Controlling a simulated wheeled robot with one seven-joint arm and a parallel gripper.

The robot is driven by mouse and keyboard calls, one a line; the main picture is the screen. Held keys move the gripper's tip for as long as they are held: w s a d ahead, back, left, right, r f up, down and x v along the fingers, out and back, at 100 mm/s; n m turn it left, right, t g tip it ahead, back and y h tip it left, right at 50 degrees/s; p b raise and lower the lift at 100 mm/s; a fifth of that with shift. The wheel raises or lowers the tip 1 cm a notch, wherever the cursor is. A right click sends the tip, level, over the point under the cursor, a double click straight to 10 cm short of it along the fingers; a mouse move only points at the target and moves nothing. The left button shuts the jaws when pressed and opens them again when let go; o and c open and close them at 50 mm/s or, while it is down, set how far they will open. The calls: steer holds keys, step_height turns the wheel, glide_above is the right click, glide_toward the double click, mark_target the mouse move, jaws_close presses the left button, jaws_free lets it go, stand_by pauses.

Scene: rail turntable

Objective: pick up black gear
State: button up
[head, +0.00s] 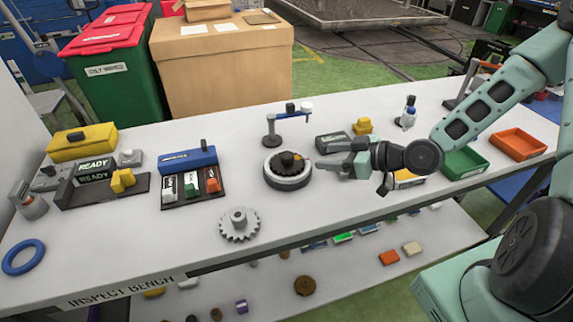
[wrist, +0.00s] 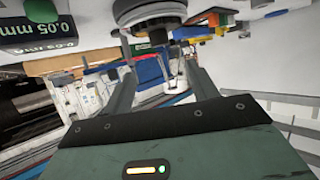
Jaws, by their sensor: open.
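The black gear (head: 287,159) sits on top of the round grey and black turntable (head: 288,181) in the middle of the bench. A small orange mark shows at its right side. My gripper (head: 318,163) reaches in from the right at about gear height, with its fingers pointing left and their tips just right of the gear. The fingers are apart with nothing held between them. The wrist view is upside down; there the turntable (wrist: 148,10) shows at the top, ahead of the two spread fingers.
A gauge stand (head: 271,128) rises just behind the turntable. A grey gear (head: 240,225) lies at the front edge. A blue block (head: 187,159) and small parts in a dark tray stand left. Green (head: 464,164) and orange (head: 518,145) bins stand right. The front-left bench is mostly clear.

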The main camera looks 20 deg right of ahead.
mark_target(290, 156)
steer(key=p+x, duration=0.2)
steer(key=x, duration=0.6)
steer(key=shift+w+a+f, duration=0.1)
steer(key=shift+f, duration=0.05)
steer(key=shift+p+x, duration=1.35)
steer(key=shift+x, duration=1.35)
jaws_close()
